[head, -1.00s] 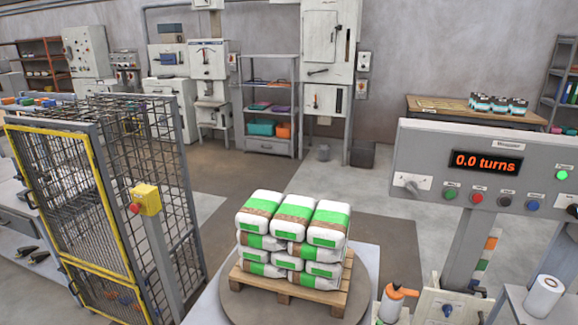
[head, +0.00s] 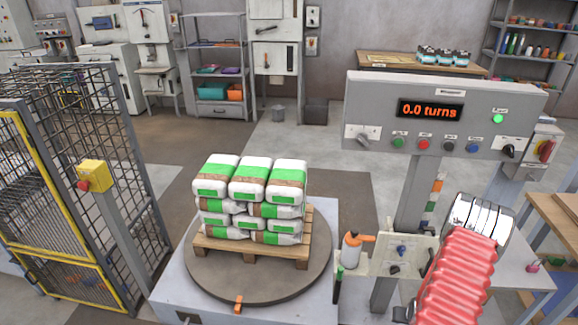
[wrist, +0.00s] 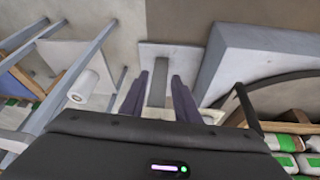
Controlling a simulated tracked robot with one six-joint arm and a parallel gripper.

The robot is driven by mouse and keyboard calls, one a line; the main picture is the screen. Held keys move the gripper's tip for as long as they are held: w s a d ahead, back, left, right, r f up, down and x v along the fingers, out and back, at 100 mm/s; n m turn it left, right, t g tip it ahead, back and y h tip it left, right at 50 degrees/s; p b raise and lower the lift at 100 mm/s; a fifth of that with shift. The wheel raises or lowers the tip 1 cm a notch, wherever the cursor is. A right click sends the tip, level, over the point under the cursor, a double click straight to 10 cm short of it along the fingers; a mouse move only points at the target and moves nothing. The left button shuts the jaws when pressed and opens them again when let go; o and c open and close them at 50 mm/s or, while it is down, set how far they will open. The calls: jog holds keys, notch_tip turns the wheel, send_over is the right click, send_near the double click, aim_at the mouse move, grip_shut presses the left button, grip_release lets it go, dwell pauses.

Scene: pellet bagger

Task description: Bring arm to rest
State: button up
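In the wrist view my gripper (wrist: 159,98) shows its two dark fingers apart, with nothing between them. Beyond the fingers lie a grey post and its flat base plate on the floor. In the head view part of my arm, with a red ribbed sleeve, rises at the lower right. My gripper cannot be made out in the head view.
Stacked white and green bags (head: 250,200) sit on a wooden pallet (head: 252,249) on a round turntable (head: 225,285). A control panel (head: 440,112) reads "0.0 turns". A mesh cage (head: 125,150) stands left. A white roll (wrist: 84,88) shows in the wrist view.

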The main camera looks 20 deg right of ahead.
jog(key=w+a+r+g+y, duration=0.1)
jog(key=a+r, duration=0.5)
jog(key=r, duration=0.4)
jog(key=w+a+r+n+g, duration=0.1)
jog(key=a+r, duration=0.5)
jog(key=r, duration=0.3)
jog(key=w+a+r+g+y, duration=0.1)
jog(key=a+r+g, duration=0.1)
jog(key=a+r, duration=0.65)
jog(key=s+a+r+n+t, duration=0.2)
jog(key=a+r+n+t, duration=0.1)
jog(key=a+r, duration=0.9)
jog(key=s+a+r+n+t+y, duration=0.1)
jog(key=s+a+r+n+t, duration=0.2)
jog(key=a+r, duration=0.9)
notch_tip(320, 180, up, 3)
jog(key=shift+a+f, duration=0.1)
jog(key=shift+a, duration=0.3)
jog(key=shift+s, duration=0.15)
